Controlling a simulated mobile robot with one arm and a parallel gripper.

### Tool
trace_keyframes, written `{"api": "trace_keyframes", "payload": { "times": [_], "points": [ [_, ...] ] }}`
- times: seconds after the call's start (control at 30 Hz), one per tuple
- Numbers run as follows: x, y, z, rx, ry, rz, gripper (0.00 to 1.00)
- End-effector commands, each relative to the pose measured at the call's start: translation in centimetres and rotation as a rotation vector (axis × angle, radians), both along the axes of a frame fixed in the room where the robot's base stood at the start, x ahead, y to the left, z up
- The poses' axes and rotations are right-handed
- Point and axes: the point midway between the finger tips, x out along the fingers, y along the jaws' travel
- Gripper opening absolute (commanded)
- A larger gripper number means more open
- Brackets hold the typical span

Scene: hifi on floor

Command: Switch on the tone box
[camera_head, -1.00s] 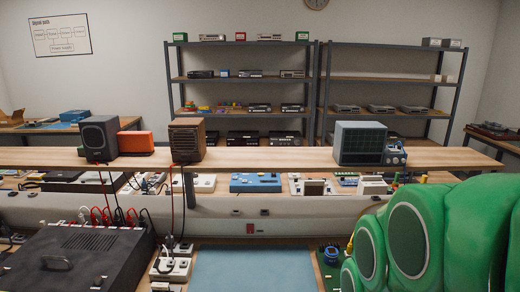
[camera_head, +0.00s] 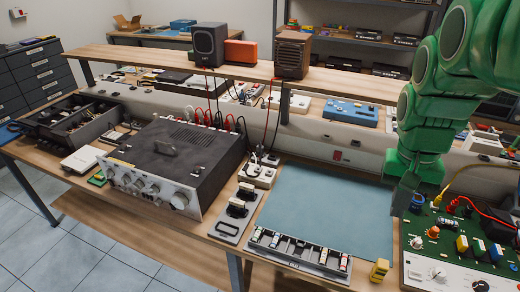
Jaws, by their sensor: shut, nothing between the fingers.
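No label in view names the tone box. A green board (camera_head: 450,235) with knobs, coloured blocks and wires lies at the right of the bench; it may be the tone box, but I cannot tell. A white panel with knobs (camera_head: 440,275) runs along its front edge. A large dark amplifier (camera_head: 190,150) with a silver knobbed front stands left of centre. My gripper (camera_head: 403,197) hangs from the green arm, pointing down just left of the green board, shut and empty. The arm covers part of the bench behind it.
A bare blue mat (camera_head: 325,210) lies mid-bench. A strip of small parts (camera_head: 298,255), a switch plate (camera_head: 235,210) and a yellow block (camera_head: 379,270) lie near the front. A raised shelf (camera_head: 180,62) carries a grey speaker (camera_head: 208,45) and a brown one (camera_head: 291,55).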

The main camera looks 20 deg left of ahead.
Motion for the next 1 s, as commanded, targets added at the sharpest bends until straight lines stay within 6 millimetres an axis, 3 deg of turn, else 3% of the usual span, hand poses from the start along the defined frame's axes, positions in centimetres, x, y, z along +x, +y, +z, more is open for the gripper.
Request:
{"api": "trace_keyframes", "payload": {
  "times": [0.4, 0.67, 1.0],
  "points": [
    [10.2, 6.0, 0.9, -0.021, -0.046, -0.001, 0.00],
    [15.5, 10.6, 0.5, -0.029, -0.071, 0.000, 0.00],
    [21.6, 17.7, -0.8, -0.029, -0.112, 0.008, 0.00]
  ]
}}
